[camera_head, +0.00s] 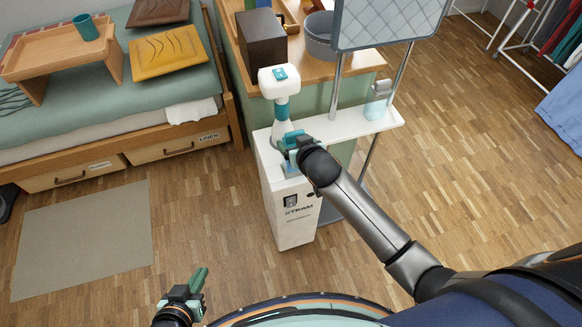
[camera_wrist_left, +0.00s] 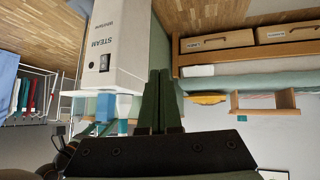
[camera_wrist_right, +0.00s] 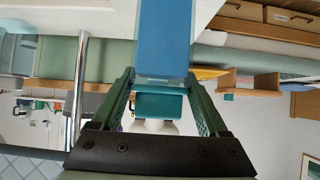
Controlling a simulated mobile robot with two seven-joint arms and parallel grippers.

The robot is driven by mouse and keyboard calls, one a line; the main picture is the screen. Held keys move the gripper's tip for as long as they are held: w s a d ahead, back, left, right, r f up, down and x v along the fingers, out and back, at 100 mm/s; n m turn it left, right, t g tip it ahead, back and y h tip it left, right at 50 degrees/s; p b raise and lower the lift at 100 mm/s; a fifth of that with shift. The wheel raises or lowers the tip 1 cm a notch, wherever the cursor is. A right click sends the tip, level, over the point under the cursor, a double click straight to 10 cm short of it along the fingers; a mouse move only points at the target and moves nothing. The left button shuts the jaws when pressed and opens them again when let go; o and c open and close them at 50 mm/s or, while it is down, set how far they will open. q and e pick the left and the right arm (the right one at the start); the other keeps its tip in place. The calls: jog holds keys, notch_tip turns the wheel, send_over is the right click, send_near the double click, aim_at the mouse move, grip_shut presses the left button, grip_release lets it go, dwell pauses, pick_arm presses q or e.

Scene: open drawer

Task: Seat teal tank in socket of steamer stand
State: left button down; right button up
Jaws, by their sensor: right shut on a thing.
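The white steamer stand (camera_head: 292,215) stands upright on the floor, its STEAM label facing me. My right gripper (camera_head: 291,146) is over its top and shut on the teal tank. In the right wrist view, the tank's blue body (camera_wrist_right: 167,40) extends away from the fingers, and its teal end (camera_wrist_right: 158,106) is between them. The tank also shows at the stand's top in the left wrist view (camera_wrist_left: 105,107). The socket is hidden, so I cannot tell whether the tank is in it. My left gripper (camera_head: 200,282) is low at the front, shut and empty.
A white steamer head (camera_head: 279,82) with a teal neck stands on the back left of the stand's top. A grey padded board (camera_head: 388,22) on metal poles rises behind. A wooden counter and a bed with drawers (camera_head: 180,148) are nearby.

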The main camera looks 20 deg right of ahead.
jog(key=shift+f, duration=0.9)
jog(key=shift+f+b, duration=0.3)
jog(key=shift+f, duration=0.25)
pick_arm(q)
jog(key=shift+w+d+f+b, duration=0.25)
jog(key=shift+w+f+b, duration=0.1)
jog(key=shift+w+b, duration=0.15)
pick_arm(e)
jog(key=shift+f, duration=1.65)
jog(key=shift+f, duration=0.1)
jog(key=o, duration=1.1)
jog(key=shift+f, duration=0.15)
jog(key=o, duration=0.4)
pick_arm(q)
jog(key=shift+s+f, duration=0.25)
jog(key=shift+s, duration=0.15)
